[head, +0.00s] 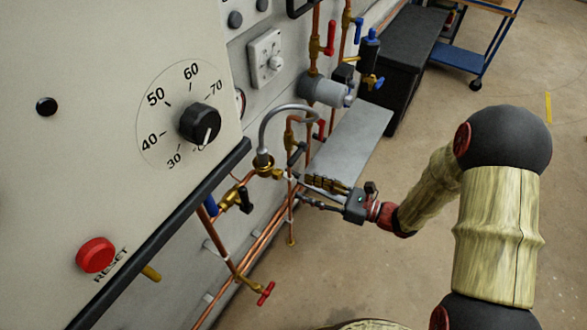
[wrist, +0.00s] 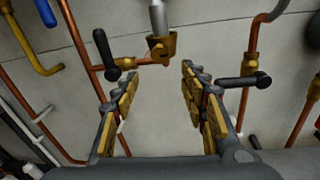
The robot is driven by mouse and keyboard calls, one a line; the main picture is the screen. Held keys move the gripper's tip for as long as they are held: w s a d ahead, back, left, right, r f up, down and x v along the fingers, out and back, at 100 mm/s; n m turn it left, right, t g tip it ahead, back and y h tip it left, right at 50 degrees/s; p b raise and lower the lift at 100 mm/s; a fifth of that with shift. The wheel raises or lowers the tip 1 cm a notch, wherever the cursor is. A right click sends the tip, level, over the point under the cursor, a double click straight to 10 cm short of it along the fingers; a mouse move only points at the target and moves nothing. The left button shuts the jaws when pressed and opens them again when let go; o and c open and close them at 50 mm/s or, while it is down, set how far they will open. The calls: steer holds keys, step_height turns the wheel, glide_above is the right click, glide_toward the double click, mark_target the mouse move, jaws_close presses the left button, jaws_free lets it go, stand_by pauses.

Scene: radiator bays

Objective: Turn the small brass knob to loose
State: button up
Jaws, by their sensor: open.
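A brass fitting (head: 263,162) sits at the lower end of the curved grey hose (head: 287,110). In the wrist view this brass fitting (wrist: 161,47) is ahead, between and beyond my fingertips. It may carry the small brass knob, but I cannot make out a separate knob or any loose marking. My gripper (head: 304,189) is open, with its fingers pointing left toward the pipes. In the wrist view my gripper (wrist: 149,76) has nothing between its fingers and is apart from the fitting.
A black lever (wrist: 106,52) stands left of my fingers and another black lever (wrist: 246,81) close right. Copper pipes (head: 268,237) run along the wall. A grey shelf (head: 352,140) and black cabinet (head: 408,65) stand behind.

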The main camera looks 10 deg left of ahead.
mark_target(281, 175)
steer(key=shift+m, duration=0.3)
steer(key=x, duration=0.5)
steer(key=r+b+x, duration=0.1)
steer(key=x, duration=0.1)
steer(key=shift+w+a+r, duration=0.1)
steer(key=shift+w+a, duration=0.2)
steer(key=shift+w, duration=0.05)
steer(key=shift+c, duration=0.8)
jaws_close()
